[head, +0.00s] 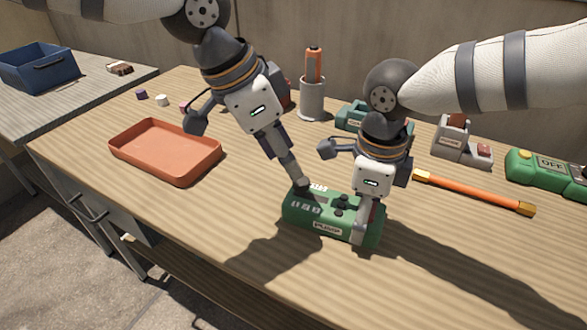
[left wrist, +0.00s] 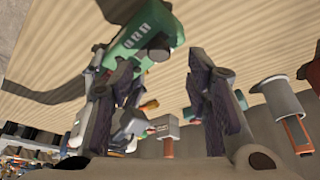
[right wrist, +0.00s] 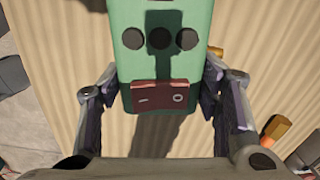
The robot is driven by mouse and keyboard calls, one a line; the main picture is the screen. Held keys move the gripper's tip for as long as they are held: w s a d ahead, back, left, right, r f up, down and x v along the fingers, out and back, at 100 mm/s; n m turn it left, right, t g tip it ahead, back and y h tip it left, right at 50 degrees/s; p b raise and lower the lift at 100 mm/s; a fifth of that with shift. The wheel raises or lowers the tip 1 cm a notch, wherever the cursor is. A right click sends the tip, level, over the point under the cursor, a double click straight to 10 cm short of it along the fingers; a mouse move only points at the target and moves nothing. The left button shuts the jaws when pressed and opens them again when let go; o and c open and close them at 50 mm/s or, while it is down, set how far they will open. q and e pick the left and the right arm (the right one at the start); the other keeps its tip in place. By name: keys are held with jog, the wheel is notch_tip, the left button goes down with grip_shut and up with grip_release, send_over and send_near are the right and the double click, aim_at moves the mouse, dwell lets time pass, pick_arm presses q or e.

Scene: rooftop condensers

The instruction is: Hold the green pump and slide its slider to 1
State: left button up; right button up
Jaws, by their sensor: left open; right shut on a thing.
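The green pump (head: 298,221) lies on the wooden table, its PUMP label facing the front edge. My right gripper (head: 366,228) is shut on the pump's right end; the right wrist view shows the pump (right wrist: 165,60) between its fingers, with a dark red switch and a row of three dark knobs. My left gripper (head: 299,184) is open, its fingertips at or just above the pump's left top; contact cannot be told. In the left wrist view the pump (left wrist: 128,42) appears by the left finger, with white marks on top. The slider and its setting cannot be made out.
An orange tray (head: 165,150) lies left. Behind the arms stand a grey cup (head: 313,100) with an orange-handled item and another green device (head: 350,115). An orange bar (head: 475,193), a grey device (head: 455,140) and a green OFF box (head: 550,172) are right. The front table area is clear.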

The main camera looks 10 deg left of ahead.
pick_arm(q)
jog(key=v, duration=0.6)
jog(key=shift+r, duration=0.3)
jog(key=shift+a, duration=0.1)
pick_arm(e)
jog(key=o, duration=1.8)
jog(key=shift+o, duration=0.5)
jog(key=o, duration=0.3)
jog(key=shift+o, duration=0.2)
pick_arm(q)
jog(key=shift+r, duration=0.1)
pick_arm(e)
jog(key=shift+r, duration=0.1)
